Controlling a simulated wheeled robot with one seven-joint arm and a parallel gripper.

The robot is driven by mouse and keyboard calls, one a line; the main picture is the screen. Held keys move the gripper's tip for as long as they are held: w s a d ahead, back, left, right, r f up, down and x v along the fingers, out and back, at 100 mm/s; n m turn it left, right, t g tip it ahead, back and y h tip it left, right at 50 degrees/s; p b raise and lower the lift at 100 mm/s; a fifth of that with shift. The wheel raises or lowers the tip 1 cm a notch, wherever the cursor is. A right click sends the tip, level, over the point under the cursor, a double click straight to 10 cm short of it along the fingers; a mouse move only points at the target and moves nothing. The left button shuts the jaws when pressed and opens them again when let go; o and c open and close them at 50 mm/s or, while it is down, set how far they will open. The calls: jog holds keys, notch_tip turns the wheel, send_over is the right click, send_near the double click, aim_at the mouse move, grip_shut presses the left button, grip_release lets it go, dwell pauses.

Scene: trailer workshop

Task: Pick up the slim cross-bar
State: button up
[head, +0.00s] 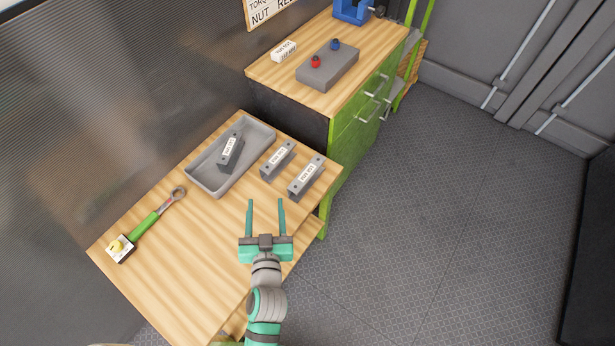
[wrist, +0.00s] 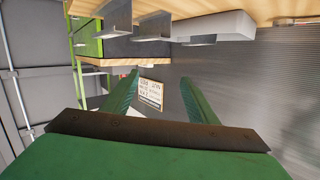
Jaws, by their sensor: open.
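Three dark grey bars with white labels are in the head view; the print is too small to read. One bar (head: 231,153) lies in the grey tray (head: 204,182). A second bar (head: 269,171) lies on the table just right of the tray, and a third bar (head: 299,191) lies further right near the table edge. The second looks a little slimmer than the third, but I cannot tell surely which is the slim cross-bar. My gripper (head: 266,202) is open and empty, on the near side of the two loose bars. Its fingers also show in the wrist view (wrist: 158,92).
A green-handled wrench (head: 150,221) lies at the table's left. Behind stands a green cabinet (head: 350,134) bearing a grey block (head: 327,72) with red and blue knobs, a white labelled block (head: 284,51) and a blue vise (head: 352,12). The near tabletop is clear.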

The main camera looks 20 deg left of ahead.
jog(key=w+a+r+n+g+y, duration=0.4)
jog(key=a+n, duration=0.3)
jog(key=a, duration=0.3)
jog(key=w+a+r+n+g+y, duration=0.4)
jog(key=w+a+n, duration=0.1)
jog(key=a+n, duration=0.35)
jog(key=n+g+h, duration=0.7)
jog(key=n+h, duration=0.7)
send_over(296, 186)
jog(key=shift+m, duration=0.25)
notch_tip(296, 186, down, 8)
jog(key=shift+s+a, duration=0.1)
jog(key=shift+f, duration=0.2)
notch_tip(296, 186, down, 10)
jog(key=shift+f, duration=0.2)
